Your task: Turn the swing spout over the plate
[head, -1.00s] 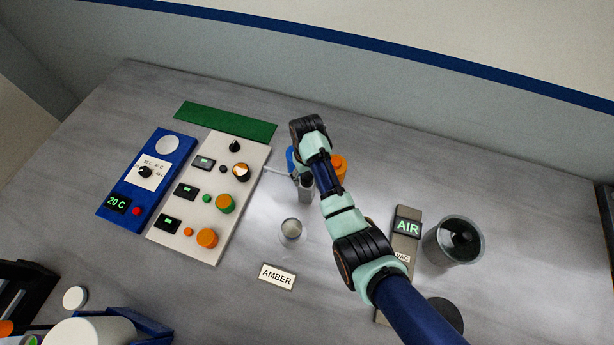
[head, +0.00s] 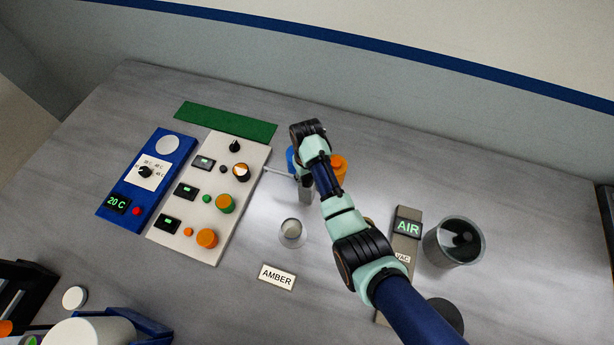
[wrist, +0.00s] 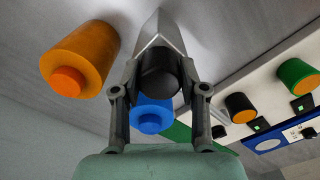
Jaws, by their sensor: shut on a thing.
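My gripper (wrist: 160,100) is shut on a dark cylindrical piece (wrist: 159,78) with a pale grey tapered body (wrist: 160,37) beyond it. I cannot tell for sure that this is the swing spout. In the head view my wrist covers most of it; a grey part (head: 306,190) shows below. A thin pale rod (head: 280,171) runs from the cream panel toward it. A small round dish (head: 292,242) with a grey cup-like piece in it stands nearer the front; it may be the plate. A pale disc (head: 167,145) lies on the blue unit.
An orange container (wrist: 85,55) and a blue one (wrist: 151,116) stand close to my fingers. The cream panel (head: 190,245) with knobs is at left. An AMBER card (head: 277,277), an AIR/VAC strip (head: 407,225) and a dark cylindrical vessel (head: 454,240) stand nearby.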

